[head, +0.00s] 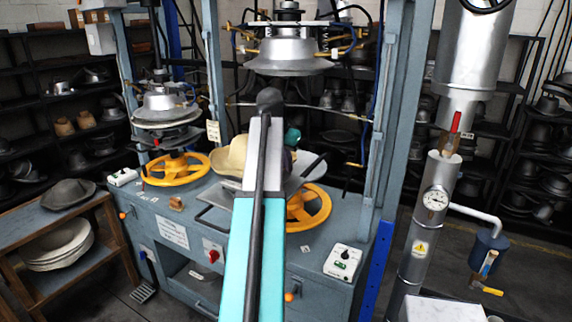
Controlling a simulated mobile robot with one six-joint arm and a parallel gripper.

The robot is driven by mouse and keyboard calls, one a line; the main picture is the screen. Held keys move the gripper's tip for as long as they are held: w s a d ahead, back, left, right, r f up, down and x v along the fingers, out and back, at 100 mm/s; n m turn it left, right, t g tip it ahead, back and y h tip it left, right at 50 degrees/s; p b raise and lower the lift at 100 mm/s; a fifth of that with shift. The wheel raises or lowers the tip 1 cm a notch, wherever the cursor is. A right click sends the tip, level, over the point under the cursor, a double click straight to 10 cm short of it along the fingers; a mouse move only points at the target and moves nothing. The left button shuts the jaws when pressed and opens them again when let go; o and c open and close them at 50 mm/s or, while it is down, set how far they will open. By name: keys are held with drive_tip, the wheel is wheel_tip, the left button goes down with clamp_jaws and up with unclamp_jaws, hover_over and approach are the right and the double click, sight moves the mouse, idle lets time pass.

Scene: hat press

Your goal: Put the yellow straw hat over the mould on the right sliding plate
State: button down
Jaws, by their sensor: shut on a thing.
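The yellow straw hat (231,158) shows left of my arm, low over the right press station; my arm hides its right part. My gripper (289,150) is mostly hidden behind my arm, with a dark green wrist part showing at its right. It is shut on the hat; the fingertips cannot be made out. The right sliding plate (308,173) is a grey plate above a yellow handwheel, partly covered by my arm. The mould on it is hidden behind my arm and the hat, so I cannot tell whether the hat touches it.
A silver press head (287,58) hangs above the right station. Blue-grey uprights (402,100) flank it. The left station has a mould (165,101) and a yellow handwheel (176,169). A wooden shelf (28,225) holds hats at left; a steam pipe (430,215) stands at right.

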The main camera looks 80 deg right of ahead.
drive_tip(key=shift+f, duration=0.25)
idle(0.4)
drive_tip(key=c, duration=1.8)
unclamp_jaws()
drive_tip(key=shift+c, duration=0.2)
drive_tip(key=shift+r, duration=0.15)
drive_tip(key=shift+p+v, duration=0.7)
drive_tip(key=shift+v, duration=0.2)
drive_tip(key=p+v, duration=0.1)
drive_tip(key=v, duration=1)
drive_tip(key=shift+a+r, duration=0.25)
drive_tip(key=shift+r, duration=0.1)
